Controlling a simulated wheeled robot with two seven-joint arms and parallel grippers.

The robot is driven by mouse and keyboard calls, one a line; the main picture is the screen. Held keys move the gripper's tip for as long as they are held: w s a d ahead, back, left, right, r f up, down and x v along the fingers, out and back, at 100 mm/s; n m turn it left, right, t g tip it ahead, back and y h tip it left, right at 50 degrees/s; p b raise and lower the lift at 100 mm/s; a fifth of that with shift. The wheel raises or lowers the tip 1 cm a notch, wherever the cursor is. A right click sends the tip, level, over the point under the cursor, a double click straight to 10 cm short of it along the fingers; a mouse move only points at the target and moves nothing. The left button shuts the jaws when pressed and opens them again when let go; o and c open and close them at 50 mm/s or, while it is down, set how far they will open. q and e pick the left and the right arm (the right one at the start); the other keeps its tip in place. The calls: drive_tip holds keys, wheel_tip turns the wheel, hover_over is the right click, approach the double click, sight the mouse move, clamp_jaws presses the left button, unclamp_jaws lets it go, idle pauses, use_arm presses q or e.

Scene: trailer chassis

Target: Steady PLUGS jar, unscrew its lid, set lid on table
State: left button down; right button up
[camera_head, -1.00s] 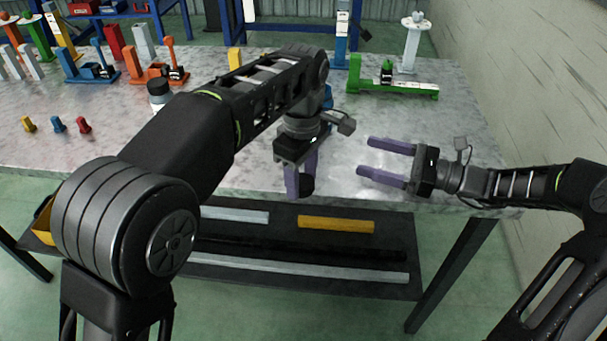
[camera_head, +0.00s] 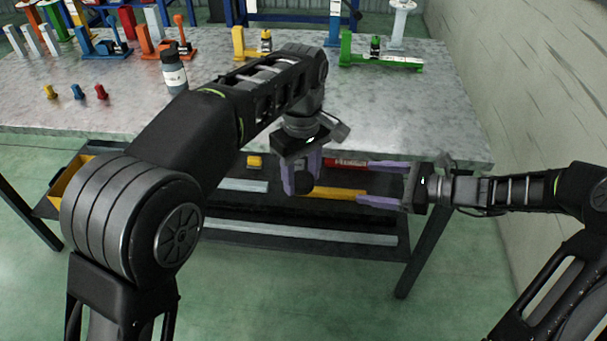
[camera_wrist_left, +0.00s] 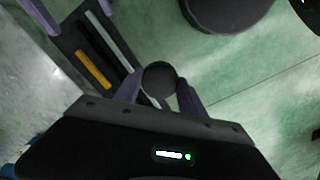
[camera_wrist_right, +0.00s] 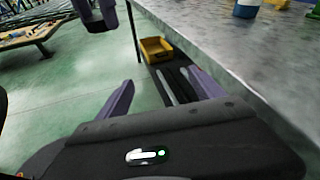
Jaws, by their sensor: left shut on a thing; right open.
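A jar (camera_head: 174,74) with a dark top and a white label stands upright on the grey table (camera_head: 130,105), left of centre in the head view. I cannot read its label or tell whether its dark top is a lid. My left gripper (camera_head: 302,178) points down in front of the table's front edge, shut on a small dark round lid-like piece (camera_wrist_left: 160,79). Its fingers hide part of that piece in the head view (camera_head: 303,186). My right gripper (camera_head: 366,181) is open and empty, to the right of the left one, fingers pointing left.
Small yellow, blue and red pieces (camera_head: 75,92) lie at the table's left. Coloured fixtures, including a green one (camera_head: 380,60), stand along the back. Below is a shelf with bars (camera_head: 300,233) and a yellow bin (camera_wrist_right: 155,48).

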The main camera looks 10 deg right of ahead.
use_arm(q)
drive_tip(key=shift+w+a+f+m, duration=0.35)
drive_tip(key=shift+a+f+m, duration=0.35)
drive_tip(key=shift+m, duration=0.4)
use_arm(e)
drive_tip(key=s+a+f+n+g+h, duration=0.2)
drive_tip(key=s+f+n+g+h, duration=0.25)
drive_tip(key=f, duration=0.85)
drive_tip(key=s+a+f+n+g+h, duration=0.1)
drive_tip(key=s+f+n+h, duration=0.3)
drive_tip(key=s+f+n, duration=0.55)
use_arm(q)
drive_tip(key=a+f+m, duration=0.2)
drive_tip(key=a+f, duration=0.1)
drive_tip(key=a, duration=0.9)
drive_tip(key=a+f+m, duration=0.2)
drive_tip(key=a+f, duration=0.2)
drive_tip(key=a, duration=0.9)
drive_tip(key=shift+w+f, duration=0.3)
drive_tip(key=shift+w, duration=0.05)
use_arm(e)
drive_tip(key=s+a+f+n+g, duration=0.1)
drive_tip(key=s+a+f+n, duration=0.5)
drive_tip(key=s+a, duration=0.5)
drive_tip(key=shift+s+a+f+n, duration=0.35)
drive_tip(key=shift+a+f, duration=0.35)
drive_tip(key=shift+a, duration=0.55)
drive_tip(key=shift+g, duration=0.25)
